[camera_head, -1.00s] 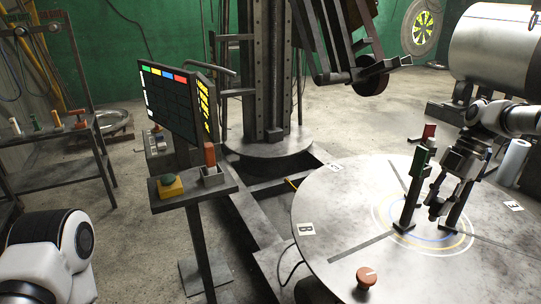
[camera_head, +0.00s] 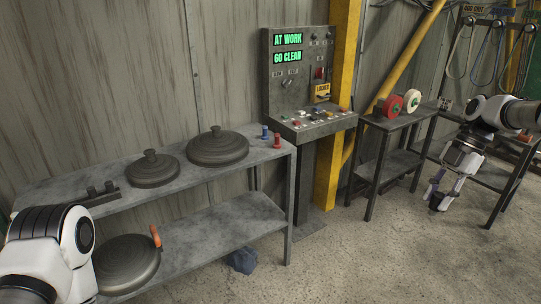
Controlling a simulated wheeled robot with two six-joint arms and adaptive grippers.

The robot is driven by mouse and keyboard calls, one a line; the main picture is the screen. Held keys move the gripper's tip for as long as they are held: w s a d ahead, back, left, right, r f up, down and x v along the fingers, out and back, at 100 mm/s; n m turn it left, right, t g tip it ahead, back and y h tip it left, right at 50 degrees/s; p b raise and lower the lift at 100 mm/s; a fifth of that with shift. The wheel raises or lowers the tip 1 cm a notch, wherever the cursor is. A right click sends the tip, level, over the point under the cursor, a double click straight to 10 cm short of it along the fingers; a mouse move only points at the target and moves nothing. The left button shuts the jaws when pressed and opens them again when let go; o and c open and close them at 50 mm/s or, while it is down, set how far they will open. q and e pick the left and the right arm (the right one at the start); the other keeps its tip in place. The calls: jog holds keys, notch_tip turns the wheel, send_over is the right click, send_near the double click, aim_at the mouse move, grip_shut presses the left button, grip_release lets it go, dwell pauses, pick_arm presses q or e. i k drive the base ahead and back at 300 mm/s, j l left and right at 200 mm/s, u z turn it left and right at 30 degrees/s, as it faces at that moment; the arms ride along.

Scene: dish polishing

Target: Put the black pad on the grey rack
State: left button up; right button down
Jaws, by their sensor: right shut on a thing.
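My right gripper (camera_head: 440,202) hangs in the air at the right in the head view, pointing down. It is shut on a small dark thing at its fingertips, which looks like the black pad; the fingers hide much of it. No other black pad shows clearly. A grey metal rack with two levels (camera_head: 270,165) stands at the left along the wall, well away from my right gripper. I cannot tell whether it is the grey rack of the task. My left arm shows at the lower left, but its gripper is out of view.
Round grey lidded discs (camera_head: 218,147) lie on the left rack's top, and another (camera_head: 128,262) is on its lower level. A control panel (camera_head: 300,85) stands at the middle.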

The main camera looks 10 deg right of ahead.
aim_at(62, 188)
jog(key=i+j+u, duration=0.25)
jog(key=u, duration=0.2)
jog(key=i+j+u, duration=0.3)
jog(key=u, duration=0.2)
jog(key=i+j+u, duration=0.15)
jog(key=i+u, duration=0.55)
jog(key=u, duration=0.25)
